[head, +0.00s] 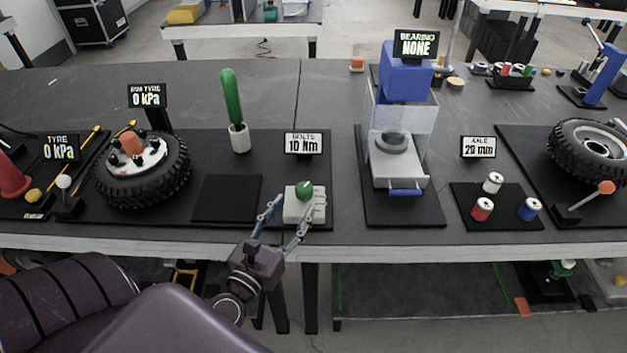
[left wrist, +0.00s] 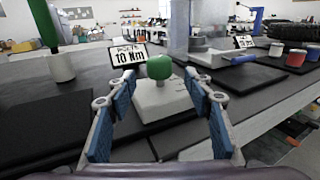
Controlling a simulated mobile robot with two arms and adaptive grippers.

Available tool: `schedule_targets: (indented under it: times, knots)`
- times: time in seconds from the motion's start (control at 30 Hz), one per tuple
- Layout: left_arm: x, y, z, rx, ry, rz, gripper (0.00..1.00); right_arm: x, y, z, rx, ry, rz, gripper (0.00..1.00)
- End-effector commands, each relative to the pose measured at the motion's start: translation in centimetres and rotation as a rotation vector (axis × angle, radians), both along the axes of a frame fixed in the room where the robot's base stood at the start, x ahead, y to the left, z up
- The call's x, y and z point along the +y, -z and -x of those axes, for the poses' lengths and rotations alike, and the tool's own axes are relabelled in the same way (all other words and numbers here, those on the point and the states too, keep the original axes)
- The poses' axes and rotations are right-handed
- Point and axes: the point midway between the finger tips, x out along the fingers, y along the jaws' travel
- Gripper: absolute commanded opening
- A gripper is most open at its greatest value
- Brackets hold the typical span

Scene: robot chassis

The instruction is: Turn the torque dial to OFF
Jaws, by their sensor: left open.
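The torque dial is a green knob (head: 305,189) on a small white box (head: 304,208) at the front of the bench. In the left wrist view the green knob (left wrist: 159,67) sits on top of the white box (left wrist: 162,99), ahead of and between my fingers. The sign (head: 303,144) behind it reads "BOLTS 10 Nm". My left gripper (head: 284,212) is open, its blue-padded fingers (left wrist: 160,115) spread on either side of the box's near part in the picture. I cannot tell whether they touch it. The dial's markings are too small to read. My right gripper is not in view.
A green-handled tool (head: 231,100) stands upright in a white holder at the back left. A tyre on a hub (head: 142,168) is at left. A blue press (head: 402,120) with a clear guard stands at right. A bare black pad (head: 227,198) lies left of the box.

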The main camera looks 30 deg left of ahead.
Motion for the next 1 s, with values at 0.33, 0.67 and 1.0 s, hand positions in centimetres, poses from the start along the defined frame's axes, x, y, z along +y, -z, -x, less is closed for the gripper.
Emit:
schedule_targets:
  times: [0.33,0.67,1.0]
  knots:
    - [0.6,-0.2,-4.2,-0.002,-0.001,0.001,0.47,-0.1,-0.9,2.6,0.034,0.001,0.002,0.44]
    - [1.0,0.0,-7.3,0.001,0.0,0.002,0.47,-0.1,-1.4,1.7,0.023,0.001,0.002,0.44]
    - [1.0,0.1,-7.5,0.002,0.0,0.002,0.47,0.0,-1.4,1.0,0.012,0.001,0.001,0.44]
